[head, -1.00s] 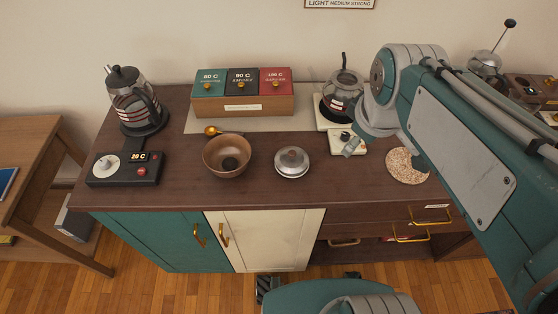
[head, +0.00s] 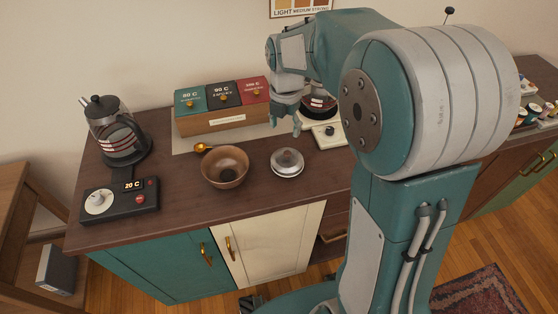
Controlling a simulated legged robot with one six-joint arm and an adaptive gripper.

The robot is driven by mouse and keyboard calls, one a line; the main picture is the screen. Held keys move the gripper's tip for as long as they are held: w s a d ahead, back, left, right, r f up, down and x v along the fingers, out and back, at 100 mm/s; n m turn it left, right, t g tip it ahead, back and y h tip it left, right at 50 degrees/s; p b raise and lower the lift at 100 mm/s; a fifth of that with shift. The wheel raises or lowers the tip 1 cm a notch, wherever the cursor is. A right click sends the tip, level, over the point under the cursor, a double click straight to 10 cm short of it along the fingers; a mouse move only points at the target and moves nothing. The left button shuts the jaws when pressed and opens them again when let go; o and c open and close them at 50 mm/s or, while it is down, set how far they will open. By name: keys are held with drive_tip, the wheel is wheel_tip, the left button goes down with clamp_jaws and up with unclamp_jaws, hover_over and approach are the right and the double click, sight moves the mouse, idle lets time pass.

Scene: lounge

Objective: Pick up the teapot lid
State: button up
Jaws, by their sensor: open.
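A round silver lid (head: 287,159) with a small knob lies on the dark wooden counter, to the right of a brown wooden bowl. A pale rim shows under it; I cannot tell whether this is the lid's own edge or a dish. My gripper (head: 286,125) is open and empty above the counter, behind the lid and apart from it, with its fingers pointing down. A glass pot (head: 320,104) stands behind my gripper, partly hidden by my arm.
The wooden bowl (head: 225,168) and a gold scoop (head: 203,148) are left of the lid. Bare counter lies in front of the lid.

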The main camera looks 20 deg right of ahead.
hover_over(286, 153)
drive_tip(key=f, duration=0.4)
drive_tip(key=shift+w+d+f, duration=0.1)
drive_tip(key=shift+w+d, duration=0.1)
drive_tip(key=shift+d, duration=0.1)
drive_tip(key=shift+a+f, duration=0.3)
drive_tip(key=shift+f, duration=0.3)
wheel_tip(286, 153, down, 4)
drive_tip(key=shift+s+a+r, duration=0.1)
drive_tip(key=shift+s+r, duration=0.05)
drive_tip(key=shift+f, duration=0.35)
drive_tip(key=shift+d+f, duration=0.1)
drive_tip(key=shift+d, duration=0.35)
drive_tip(key=shift+a, duration=0.15)
clamp_jaws()
drive_tip(key=shift+a, duration=0.15)
